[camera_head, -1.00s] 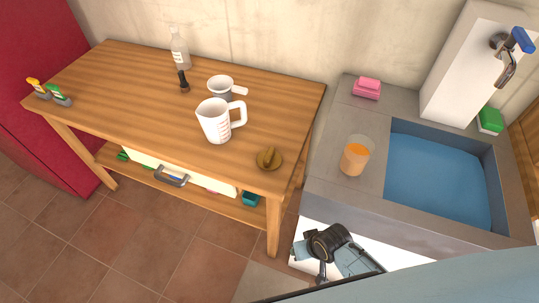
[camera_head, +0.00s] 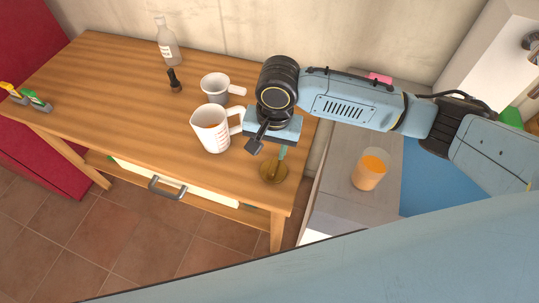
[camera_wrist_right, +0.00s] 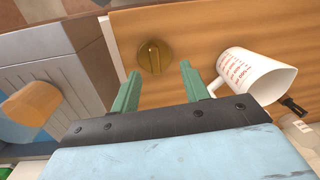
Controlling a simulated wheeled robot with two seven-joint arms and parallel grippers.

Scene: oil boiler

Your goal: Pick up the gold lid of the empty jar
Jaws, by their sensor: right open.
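The gold lid (camera_head: 274,172), round with a raised grip on top, lies flat on the wooden table near its right front corner. In the right wrist view the lid (camera_wrist_right: 154,56) lies ahead of the fingertips and roughly between their lines. My right gripper (camera_head: 270,155) is above the lid in the head view, its fingers partly covering it. In the wrist view the right gripper (camera_wrist_right: 158,76) has its two green fingers apart with nothing between them. A glass jar with orange content (camera_head: 369,171) stands on the sink counter. My left gripper is not in view.
A white measuring jug (camera_head: 211,131) stands close left of the lid; it also shows in the wrist view (camera_wrist_right: 255,76). A white cup with handle (camera_head: 216,88), bottle (camera_head: 167,45) and dark brush-like item (camera_head: 174,82) stand behind. The blue sink (camera_head: 421,190) is right.

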